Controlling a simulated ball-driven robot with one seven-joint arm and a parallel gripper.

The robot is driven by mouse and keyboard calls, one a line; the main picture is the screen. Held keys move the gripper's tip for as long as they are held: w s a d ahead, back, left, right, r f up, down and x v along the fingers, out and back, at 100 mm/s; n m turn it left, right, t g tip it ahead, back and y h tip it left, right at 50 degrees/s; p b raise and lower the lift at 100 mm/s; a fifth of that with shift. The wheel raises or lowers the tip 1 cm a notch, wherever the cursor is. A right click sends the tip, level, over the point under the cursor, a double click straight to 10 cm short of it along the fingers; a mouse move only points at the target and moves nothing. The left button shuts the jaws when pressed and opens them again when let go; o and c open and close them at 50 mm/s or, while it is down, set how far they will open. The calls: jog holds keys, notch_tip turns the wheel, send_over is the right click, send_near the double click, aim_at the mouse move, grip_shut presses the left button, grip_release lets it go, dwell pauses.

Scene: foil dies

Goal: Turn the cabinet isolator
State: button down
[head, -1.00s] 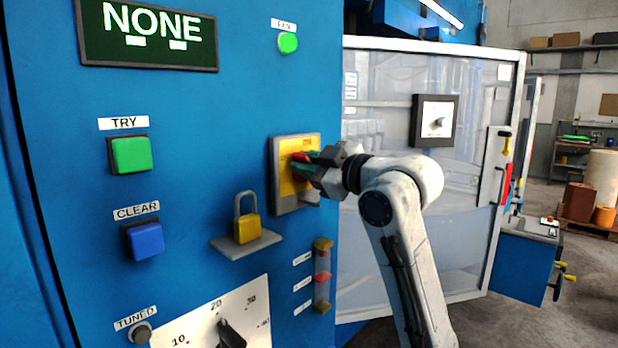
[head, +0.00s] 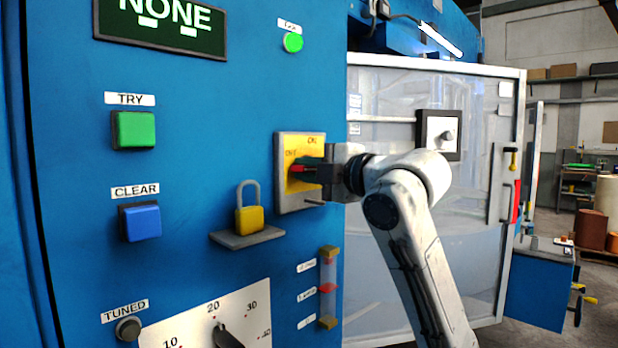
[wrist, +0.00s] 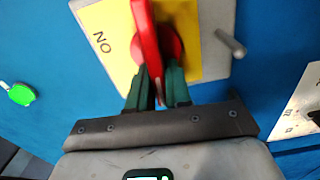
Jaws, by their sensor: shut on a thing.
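The cabinet isolator is a yellow plate (head: 290,150) on a grey backing, with OFF and ON marks, on the blue cabinet front. Its red handle (head: 301,168) is mostly hidden by my fingers in the head view. In the wrist view the red handle (wrist: 146,35) stands out from a round red hub, with the yellow plate (wrist: 103,22) behind it and the ON mark to its left. My gripper (head: 306,170) reaches in from the right. Its green fingertips, also in the wrist view (wrist: 158,90), are shut on the handle's end, one on each side.
A yellow padlock (head: 249,219) stands on a small grey shelf left below the isolator. A grey peg (wrist: 230,43) sticks out by the plate. Green TRY (head: 134,129) and blue CLEAR (head: 140,222) buttons are further left. A clear-panelled door (head: 390,250) stands behind my arm.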

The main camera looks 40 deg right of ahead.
jog(key=shift+f+n, duration=0.25)
jog(key=shift+n, duration=0.25)
jog(key=c, duration=1.1)
grip_release()
jog(key=shift+c, duration=0.2)
jog(key=shift+r, duration=0.1)
jog(key=s+b, duration=0.2)
jog(key=s, duration=0.8)
jog(key=shift+s+d, duration=0.15)
jog(key=shift+s, duration=0.25)
